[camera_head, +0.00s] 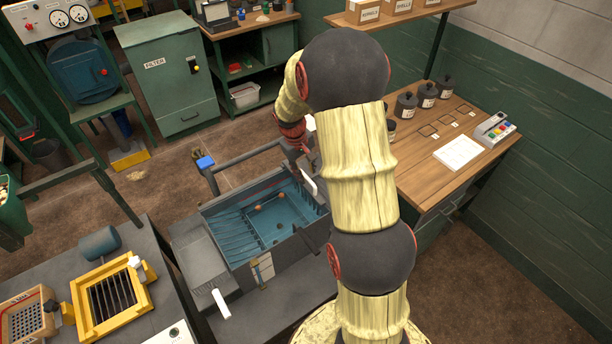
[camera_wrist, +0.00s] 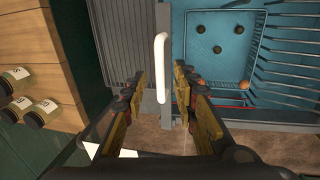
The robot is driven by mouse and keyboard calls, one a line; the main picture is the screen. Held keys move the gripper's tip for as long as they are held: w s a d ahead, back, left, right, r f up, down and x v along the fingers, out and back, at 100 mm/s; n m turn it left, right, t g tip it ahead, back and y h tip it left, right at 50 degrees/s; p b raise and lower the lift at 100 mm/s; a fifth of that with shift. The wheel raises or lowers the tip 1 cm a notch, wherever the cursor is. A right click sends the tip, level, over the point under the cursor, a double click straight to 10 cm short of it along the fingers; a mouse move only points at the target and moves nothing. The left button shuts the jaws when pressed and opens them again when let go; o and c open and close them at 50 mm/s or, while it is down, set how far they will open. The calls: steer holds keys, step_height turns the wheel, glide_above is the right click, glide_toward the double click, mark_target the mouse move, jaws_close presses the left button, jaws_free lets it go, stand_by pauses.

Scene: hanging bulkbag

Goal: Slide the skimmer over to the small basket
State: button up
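A white upright handle (camera_wrist: 160,68) on a grey bar (camera_wrist: 164,115) at the tank's edge shows in the wrist view. It may belong to the skimmer; I cannot tell the skimmer's full shape. My gripper (camera_wrist: 161,82) is open, with one finger on each side of the handle and gaps between. The handle also shows at the tank's right side in the head view (camera_head: 308,182). A square wire frame, possibly the small basket, sits in the blue tank (camera_head: 275,219), with dark round spots on its floor (camera_wrist: 217,49). My arm partly hides the gripper in the head view.
A second white handle (camera_head: 221,303) is at the tank's front left. A wooden desk with jars (camera_head: 406,103) stands right; a bench with a yellow frame (camera_head: 111,298) stands left.

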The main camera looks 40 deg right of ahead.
steer(key=shift+d+f, duration=0.25)
steer(key=shift+f, duration=0.75)
steer(key=shift+c, duration=1.3)
jaws_close()
